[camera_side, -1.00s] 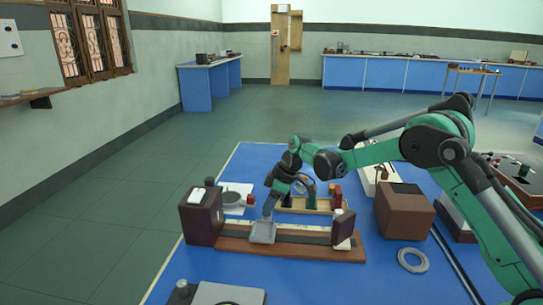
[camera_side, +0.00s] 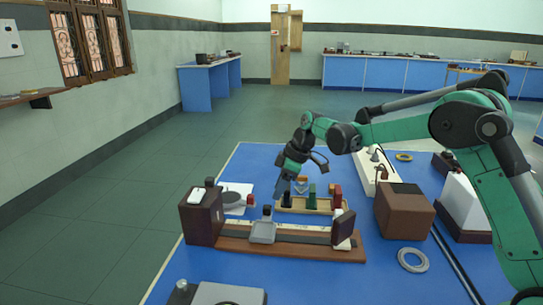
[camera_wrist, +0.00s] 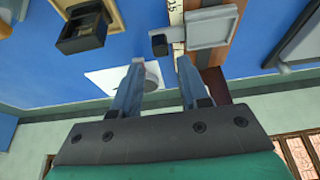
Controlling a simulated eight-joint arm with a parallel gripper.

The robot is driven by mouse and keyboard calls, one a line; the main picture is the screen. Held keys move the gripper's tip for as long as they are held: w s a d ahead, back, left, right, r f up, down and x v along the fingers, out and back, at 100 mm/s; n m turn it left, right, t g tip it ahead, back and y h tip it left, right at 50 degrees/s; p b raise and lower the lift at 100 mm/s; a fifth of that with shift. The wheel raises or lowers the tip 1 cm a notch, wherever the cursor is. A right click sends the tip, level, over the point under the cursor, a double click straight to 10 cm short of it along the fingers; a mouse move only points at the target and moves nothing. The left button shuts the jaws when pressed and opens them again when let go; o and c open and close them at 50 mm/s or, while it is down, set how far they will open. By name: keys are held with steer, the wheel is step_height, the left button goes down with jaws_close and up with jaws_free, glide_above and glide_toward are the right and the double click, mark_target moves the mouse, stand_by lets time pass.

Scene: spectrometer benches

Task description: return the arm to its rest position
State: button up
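My gripper (camera_side: 282,186) is above the blue table in the side view, behind the optical bench and near the left end of the wooden tray. In the wrist view, my gripper (camera_wrist: 160,72) has its two fingers spread, with nothing held between them. A grey square plate (camera_side: 262,231) with a dark knob sits at the middle of the bench's rail (camera_side: 302,236), apart from my gripper. The plate also shows in the wrist view (camera_wrist: 210,27), beyond the fingertips.
The bench has a dark brown block (camera_side: 203,222) at its left end and another (camera_side: 343,226) at its right. The wooden tray (camera_side: 318,207) holds several small blocks. A brown box (camera_side: 405,211) and a grey ring (camera_side: 413,259) lie to the right.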

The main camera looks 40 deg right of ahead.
steer(key=s+a+r+m+t+h, duration=0.2)
steer(key=s+a+r+m, duration=0.15)
steer(key=s+r, duration=0.45)
steer(key=s+f+m+t+h, duration=0.1)
steer(key=s+m, duration=0.4)
steer(key=s, duration=0.7)
steer(key=shift+a+f+t, duration=0.25)
steer(key=shift+f+t, duration=0.25)
steer(key=shift+f, duration=0.2)
steer(key=shift+m, duration=0.25)
